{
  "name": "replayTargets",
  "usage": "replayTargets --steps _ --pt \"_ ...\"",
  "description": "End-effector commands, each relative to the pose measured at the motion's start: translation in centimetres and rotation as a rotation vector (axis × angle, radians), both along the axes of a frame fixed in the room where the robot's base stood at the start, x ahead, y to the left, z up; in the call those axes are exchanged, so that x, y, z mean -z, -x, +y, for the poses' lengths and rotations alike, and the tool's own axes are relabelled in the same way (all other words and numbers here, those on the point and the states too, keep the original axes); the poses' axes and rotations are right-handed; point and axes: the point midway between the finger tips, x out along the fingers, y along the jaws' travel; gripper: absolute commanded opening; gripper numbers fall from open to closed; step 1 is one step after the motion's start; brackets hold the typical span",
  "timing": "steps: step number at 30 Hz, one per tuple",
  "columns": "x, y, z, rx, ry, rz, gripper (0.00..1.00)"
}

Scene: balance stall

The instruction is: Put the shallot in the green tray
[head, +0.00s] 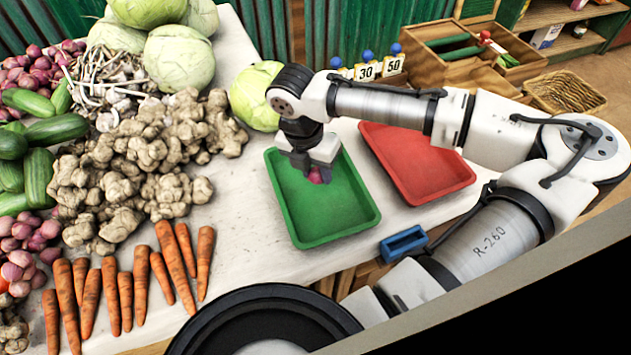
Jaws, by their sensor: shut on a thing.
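The green tray (338,221) lies on the white table top, right of the vegetable heaps. My gripper (318,175) points down over the far part of the green tray. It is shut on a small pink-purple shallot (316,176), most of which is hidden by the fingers. I cannot tell whether the shallot touches the tray floor. The rest of the green tray looks empty.
An empty red tray (425,170) lies right of the green tray, under my arm. Ginger (150,190), carrots (140,285) and a cabbage (254,95) lie to the left and behind. A blue block-like thing (403,243) sits at the table's front edge.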

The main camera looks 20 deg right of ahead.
Motion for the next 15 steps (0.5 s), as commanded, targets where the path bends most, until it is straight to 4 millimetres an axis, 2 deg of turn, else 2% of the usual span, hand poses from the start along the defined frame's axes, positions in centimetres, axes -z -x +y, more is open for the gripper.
replayTargets --steps 5,10,15 --pt "1.5 0.0 0.0 0.0 0.0 0.001 0.11" --pt "4.0 0.0 0.0 -0.001 0.0 0.003 0.11" --pt "4.7 0.0 0.0 -0.001 0.0 0.0 0.11"
